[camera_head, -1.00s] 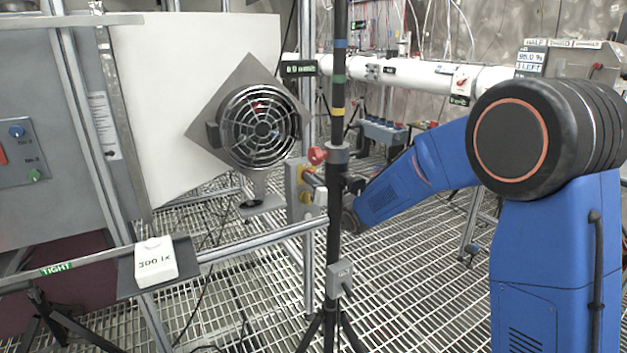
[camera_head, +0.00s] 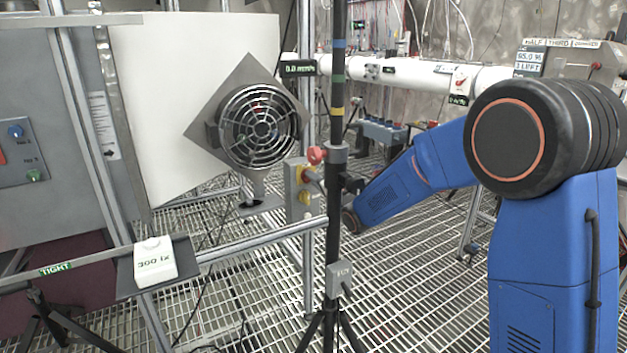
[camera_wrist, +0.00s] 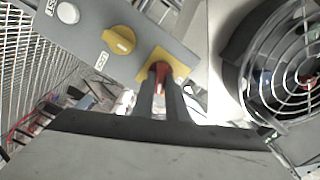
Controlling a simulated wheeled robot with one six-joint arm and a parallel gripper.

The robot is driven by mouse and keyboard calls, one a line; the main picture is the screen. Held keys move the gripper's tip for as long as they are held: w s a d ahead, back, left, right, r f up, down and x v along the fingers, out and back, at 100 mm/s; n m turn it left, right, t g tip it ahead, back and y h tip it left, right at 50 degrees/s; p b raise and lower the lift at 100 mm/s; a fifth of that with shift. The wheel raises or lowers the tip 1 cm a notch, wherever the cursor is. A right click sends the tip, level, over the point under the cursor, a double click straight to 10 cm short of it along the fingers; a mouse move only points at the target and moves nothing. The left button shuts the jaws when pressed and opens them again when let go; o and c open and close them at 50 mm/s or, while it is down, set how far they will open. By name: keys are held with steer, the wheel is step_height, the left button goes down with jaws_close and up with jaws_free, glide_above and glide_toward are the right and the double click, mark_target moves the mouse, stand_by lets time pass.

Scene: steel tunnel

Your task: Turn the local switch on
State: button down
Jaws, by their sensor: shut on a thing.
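A grey switch box (camera_head: 292,206) stands behind the dark pole, with yellow parts on its face. It also shows in the wrist view (camera_wrist: 131,25), with a white button (camera_wrist: 68,13), a yellow knob (camera_wrist: 119,40) and a red handle (camera_wrist: 161,71) on a yellow base (camera_wrist: 166,60). I cannot read the box's labels clearly enough to tell which is the local switch. My gripper (camera_wrist: 160,82) is shut on the red handle, one dark finger on each side of it. In the head view my gripper (camera_head: 316,180) is at the box, partly hidden by the pole.
The dark pole (camera_head: 337,115) on a tripod stands close in front of my wrist. A round caged fan (camera_head: 261,128) is beside the box. A metal rail (camera_head: 262,240) runs below, with a white meter (camera_head: 154,260) on it. The floor is open grating.

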steer(key=m, duration=0.5)
steer(key=shift+d+f, duration=0.1)
steer(key=shift+m, duration=0.3)
stand_by(0.4)
steer(key=c, duration=1.8)
jaws_free()
steer(key=shift+o, duration=0.2)
steer(key=v, duration=0.7)
steer(key=shift+s+d, duration=0.15)
steer(key=shift+s, duration=0.05)
